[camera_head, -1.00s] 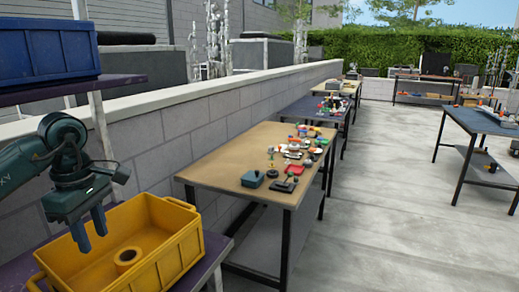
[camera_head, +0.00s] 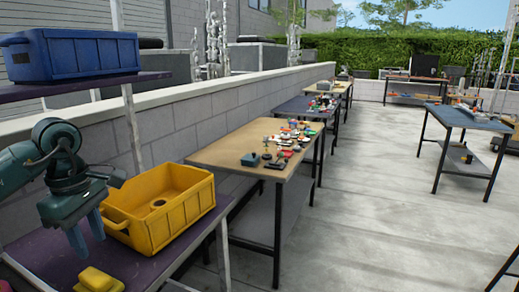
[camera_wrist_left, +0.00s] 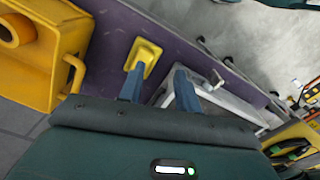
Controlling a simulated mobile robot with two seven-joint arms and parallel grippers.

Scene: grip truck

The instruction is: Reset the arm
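My left gripper (camera_head: 87,234) is in the left of the head view, pointing down with its two blue-grey fingers apart and nothing between them. It hangs over the purple shelf, just left of and in front of a yellow crate (camera_head: 190,222). In the left wrist view the fingers (camera_wrist_left: 160,90) also show apart and empty. A small yellow object (camera_head: 98,280) rests on the shelf below, apart from the fingers as far as I can tell. My right gripper does not show.
The purple shelf (camera_head: 150,262) carries the crate, with a round yellow ring (camera_head: 158,203) inside. A blue crate (camera_head: 75,55) stands on the upper shelf. A tan table (camera_head: 215,155) with small items stands along the wall. The concrete floor (camera_head: 370,210) on the right is open.

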